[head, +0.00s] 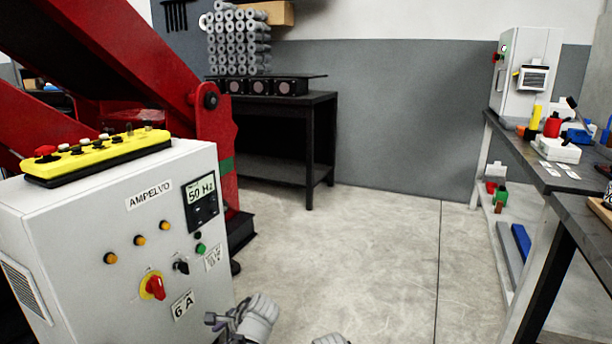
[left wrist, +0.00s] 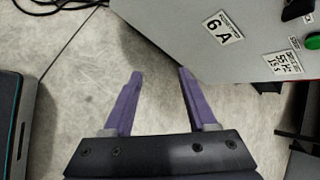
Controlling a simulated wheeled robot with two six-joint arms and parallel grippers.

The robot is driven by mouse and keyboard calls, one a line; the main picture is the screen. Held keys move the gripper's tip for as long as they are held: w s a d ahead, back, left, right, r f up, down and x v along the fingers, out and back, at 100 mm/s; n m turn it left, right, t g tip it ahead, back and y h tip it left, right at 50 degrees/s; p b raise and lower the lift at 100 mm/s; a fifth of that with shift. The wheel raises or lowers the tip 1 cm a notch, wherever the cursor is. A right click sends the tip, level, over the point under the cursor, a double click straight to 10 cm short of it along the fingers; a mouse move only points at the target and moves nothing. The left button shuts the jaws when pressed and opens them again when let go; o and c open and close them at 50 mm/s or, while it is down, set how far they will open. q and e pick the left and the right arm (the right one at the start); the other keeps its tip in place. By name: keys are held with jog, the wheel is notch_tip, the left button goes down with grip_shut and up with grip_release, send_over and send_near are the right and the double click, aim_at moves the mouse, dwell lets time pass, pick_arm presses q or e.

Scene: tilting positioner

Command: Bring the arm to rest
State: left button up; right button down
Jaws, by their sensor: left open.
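My left gripper (head: 213,320) shows at the bottom of the head view, in front of the lower right part of the grey control cabinet (head: 75,245). In the left wrist view my left gripper (left wrist: 161,74) has its two purple fingers apart, with only bare concrete floor between them. The cabinet (left wrist: 185,30) fills the upper right of that view, apart from the fingers as far as I can tell. A small pale piece at the bottom edge of the head view may be part of my right arm; my right gripper's fingers do not show.
The cabinet carries a red rotary switch (head: 155,287) and a yellow button pendant (head: 100,155). The red positioner frame (head: 120,50) stands behind it. A black table (head: 310,105) stands at the back, workbenches (head: 540,170) at right. The middle floor (head: 370,250) is clear.

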pick_arm(q)
jog(key=s+d+f+n+g+h, duration=0.25)
jog(key=s+d+n, duration=0.25)
jog(key=s+d, duration=0.35)
jog(key=s+d+f+n+g+h, duration=0.1)
jog(key=s+d+f+n+h, duration=0.3)
jog(key=s+d, duration=0.45)
notch_tip(320, 180, up, 38)
jog(key=n+p, duration=0.1)
jog(key=p, duration=3.6)
jog(key=shift+w+d, duration=0.25)
jog(key=shift+d, duration=0.05)
